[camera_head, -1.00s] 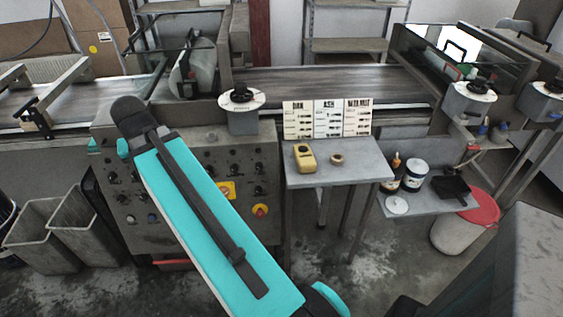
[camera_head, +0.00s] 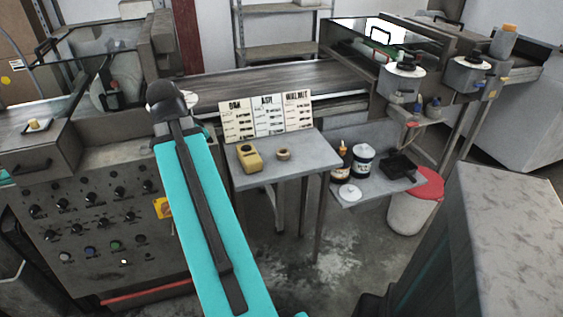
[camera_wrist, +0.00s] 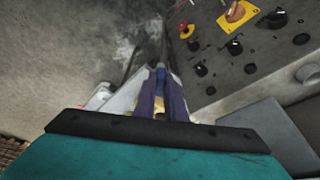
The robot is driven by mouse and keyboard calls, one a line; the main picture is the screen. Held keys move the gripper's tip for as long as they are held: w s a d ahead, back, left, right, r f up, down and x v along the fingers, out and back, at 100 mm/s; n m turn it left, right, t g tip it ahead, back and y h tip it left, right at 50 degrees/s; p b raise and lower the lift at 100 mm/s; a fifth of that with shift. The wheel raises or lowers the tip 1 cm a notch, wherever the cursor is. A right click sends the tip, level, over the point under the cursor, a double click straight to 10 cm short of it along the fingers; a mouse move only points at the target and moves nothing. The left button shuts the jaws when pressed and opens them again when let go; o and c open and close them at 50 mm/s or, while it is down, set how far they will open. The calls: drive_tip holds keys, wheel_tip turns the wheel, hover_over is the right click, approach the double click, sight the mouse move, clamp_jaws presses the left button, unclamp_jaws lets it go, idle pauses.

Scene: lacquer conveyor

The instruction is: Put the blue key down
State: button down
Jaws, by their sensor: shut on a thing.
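In the wrist view my gripper (camera_wrist: 162,97) has its two dark purple fingers close together around a small blue piece, the blue key (camera_wrist: 160,74). Only a little of the key shows between the fingertips; its shape is mostly hidden. A grey surface, which looks like the small table, shows just left of the fingers. A bit of yellow shows between the fingers near their base. In the head view my teal arm covers the middle, and the gripper and key are out of sight.
The small grey table (camera_head: 305,160) holds a yellow device (camera_head: 249,158), a ring-shaped roll (camera_head: 283,154) and sample cards (camera_head: 267,117). Its front right is bare. A lower shelf holds jars (camera_head: 363,160) and a black tray (camera_head: 398,167). The control panel (camera_head: 90,215) stands left, a red-lidded bin (camera_head: 412,212) right.

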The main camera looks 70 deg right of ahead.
drive_tip(key=s+d+f+m+g+y+b, duration=0.1)
drive_tip(key=s+d+m+b, duration=0.2)
drive_tip(key=s, duration=1.1)
drive_tip(key=d+m, duration=0.3)
drive_tip(key=m, duration=0.1)
drive_tip(key=shift+f+g+b, duration=0.35)
drive_tip(key=shift+g+b, duration=0.05)
drive_tip(key=shift+d+r+p, duration=0.2)
drive_tip(key=shift+d+p, duration=0.1)
drive_tip(key=shift+p, duration=0.75)
drive_tip(key=d+p, duration=0.1)
drive_tip(key=p, duration=0.5)
drive_tip(key=shift+w+d, duration=0.2)
drive_tip(key=p, duration=0.5)
drive_tip(key=shift+d+f, duration=0.1)
drive_tip(key=shift+d, duration=0.2)
drive_tip(key=p, duration=0.4)
drive_tip(key=shift+s+d+f+p, duration=0.1)
drive_tip(key=shift+p, duration=0.2)
drive_tip(key=w+d+f+p, duration=0.1)
drive_tip(key=d+p, duration=0.3)
drive_tip(key=d, duration=0.9)
drive_tip(key=shift+d+f, duration=0.2)
drive_tip(key=shift+f, duration=0.05)
